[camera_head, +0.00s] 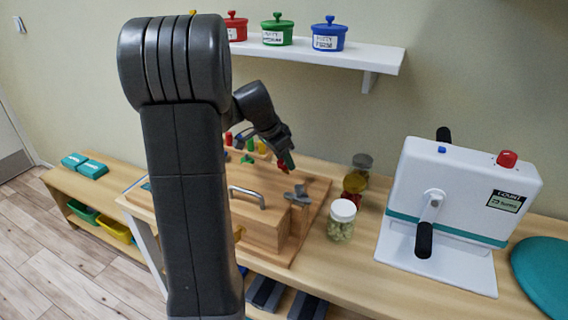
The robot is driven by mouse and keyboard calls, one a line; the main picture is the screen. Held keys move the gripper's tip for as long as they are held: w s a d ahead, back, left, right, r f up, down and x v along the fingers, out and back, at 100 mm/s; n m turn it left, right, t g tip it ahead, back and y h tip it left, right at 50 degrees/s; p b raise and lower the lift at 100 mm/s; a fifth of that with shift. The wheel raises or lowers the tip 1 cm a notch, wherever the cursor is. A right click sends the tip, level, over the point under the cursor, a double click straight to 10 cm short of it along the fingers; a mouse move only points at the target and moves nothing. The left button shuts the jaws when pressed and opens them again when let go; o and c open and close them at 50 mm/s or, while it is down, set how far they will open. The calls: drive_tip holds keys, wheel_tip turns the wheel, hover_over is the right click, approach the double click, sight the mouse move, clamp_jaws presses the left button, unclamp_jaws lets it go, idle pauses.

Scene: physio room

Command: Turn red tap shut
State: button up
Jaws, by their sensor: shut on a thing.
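My gripper (284,161) reaches down from the upper left over the wooden activity board (310,215) on the bench. It is shut at a small red piece, which I take to be the red tap (282,168); only a little of it shows below the fingertips. A green patch shows beside it at the gripper's end. A grey cross-shaped handle (297,195) stands on the board just below the gripper and looks apart from it. How far the red tap is turned cannot be told. My arm hides the board's left middle.
A metal bar handle (247,195) is on the board's block. A white-lidded jar (341,220) and a grey-lidded yellow jar (357,171) stand right of the board. Further right are a white crank machine (455,190) and teal disc (545,275). A shelf (385,60) with pots hangs above.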

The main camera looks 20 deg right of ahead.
drive_tip(key=shift+w+m+g, duration=0.1)
drive_tip(key=shift+m+g, duration=0.4)
drive_tip(key=shift+m, duration=0.7)
drive_tip(key=shift+b, duration=0.3)
drive_tip(key=o, duration=1)
drive_tip(key=shift+r, duration=0.1)
drive_tip(key=p+v, duration=0.1)
drive_tip(key=v, duration=1.2)
drive_tip(key=shift+a+r+p, duration=0.1)
drive_tip(key=shift+r+p, duration=0.2)
